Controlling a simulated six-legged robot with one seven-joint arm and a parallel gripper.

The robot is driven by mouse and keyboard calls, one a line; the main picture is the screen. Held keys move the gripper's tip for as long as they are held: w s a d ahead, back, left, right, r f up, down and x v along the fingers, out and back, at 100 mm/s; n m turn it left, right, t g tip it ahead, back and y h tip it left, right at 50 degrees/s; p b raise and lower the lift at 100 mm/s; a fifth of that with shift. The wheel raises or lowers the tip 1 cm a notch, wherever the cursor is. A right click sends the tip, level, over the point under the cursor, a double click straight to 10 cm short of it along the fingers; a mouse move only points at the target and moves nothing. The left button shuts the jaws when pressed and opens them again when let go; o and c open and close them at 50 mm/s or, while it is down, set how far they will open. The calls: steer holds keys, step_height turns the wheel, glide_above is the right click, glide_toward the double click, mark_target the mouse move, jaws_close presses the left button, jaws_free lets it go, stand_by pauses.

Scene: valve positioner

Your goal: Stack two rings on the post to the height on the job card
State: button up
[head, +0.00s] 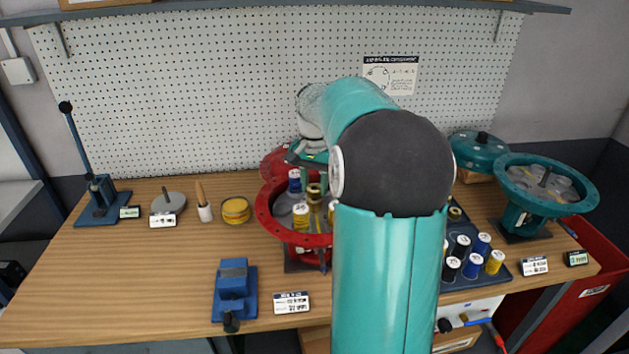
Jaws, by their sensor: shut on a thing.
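My gripper (307,166) is over the red round housing (267,215), partly hidden behind my own arm. It appears shut on a small brass-coloured ring (314,188), directly above a brass-coloured upright post (315,207) in the housing. Whether the ring touches the post cannot be told.
A dark tray (484,282) at the right holds several black, blue and yellow cylinders. A teal open housing (548,186) stands behind it. A blue vise-like block (235,289), a grey disc with a pin (168,203) and a yellow tin (236,210) are on the left. The front-left bench is clear.

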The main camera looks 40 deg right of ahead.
steer(key=shift+f, duration=0.45)
steer(key=o, duration=1.1)
steer(key=shift+r, duration=0.1)
step_height(320, 180, up, 14)
steer(key=shift+f, duration=0.2)
steer(key=shift+a, duration=0.1)
steer(key=s+a+n+t+h, duration=0.1)
steer(key=s+a+n, duration=0.15)
steer(key=a, duration=0.65)
steer(key=s+a+n+t, duration=0.1)
steer(key=s+a+n, duration=0.15)
steer(key=a, duration=0.55)
steer(key=s+a+f+n+t, duration=0.1)
steer(key=s+a+f+n, duration=0.1)
steer(key=s+a+f, duration=0.1)
steer(key=s+a+f+n+t, duration=0.1)
steer(key=s+a+f+n, duration=0.2)
steer(key=a, duration=0.3)
steer(key=s+a+f+n+t+y, duration=0.1)
steer(key=s+a+f+n, duration=0.1)
steer(key=s+a, duration=0.3)
steer(key=shift+s+f+t, duration=0.3)
steer(key=shift+s+f, duration=0.05)
steer(key=shift+f, duration=0.45)
